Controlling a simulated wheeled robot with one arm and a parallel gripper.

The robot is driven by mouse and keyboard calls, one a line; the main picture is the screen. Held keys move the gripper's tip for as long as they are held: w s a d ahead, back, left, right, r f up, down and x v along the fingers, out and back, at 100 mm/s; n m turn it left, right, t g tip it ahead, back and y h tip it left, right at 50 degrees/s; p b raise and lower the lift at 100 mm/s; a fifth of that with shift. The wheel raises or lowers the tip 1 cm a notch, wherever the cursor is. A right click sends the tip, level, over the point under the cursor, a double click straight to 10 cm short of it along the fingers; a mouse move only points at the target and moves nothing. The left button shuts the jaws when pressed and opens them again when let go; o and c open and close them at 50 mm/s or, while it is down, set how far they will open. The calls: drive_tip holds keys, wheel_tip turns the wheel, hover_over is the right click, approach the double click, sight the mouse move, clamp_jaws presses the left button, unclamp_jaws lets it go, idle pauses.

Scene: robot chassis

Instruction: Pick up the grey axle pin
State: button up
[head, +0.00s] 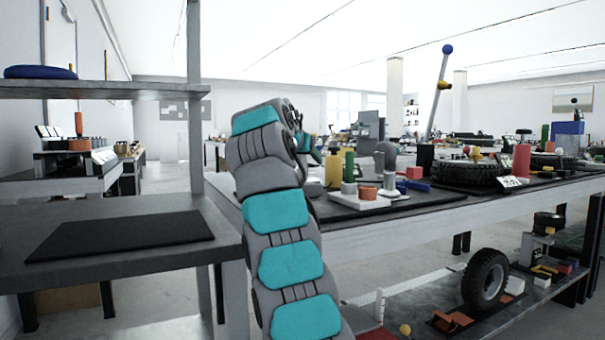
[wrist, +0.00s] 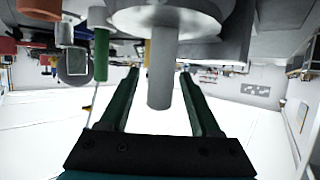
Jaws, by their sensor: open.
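The grey axle pin (wrist: 161,75) shows in the wrist view, which is upside down, as a plain grey cylinder rising from a wide pale round flange (wrist: 170,18). My gripper (wrist: 159,73) has two dark green fingers, spread apart. The pin's free end lies between them in the picture, with a gap on each side; nothing is held. How deep it sits between the fingers is hard to tell. There my arm hides most of the gripper.
Beside the pin stand an orange cylinder (head: 367,192), a green cylinder (head: 349,167) and a yellow cylinder (head: 333,170). Blue parts (head: 413,185) and a tyre (head: 471,172) lie to the right. A shelf with a black mat (head: 122,236) is at left, mostly clear.

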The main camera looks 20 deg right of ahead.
drive_tip(key=shift+w+d, duration=0.15)
clamp_jaws()
idle(0.4)
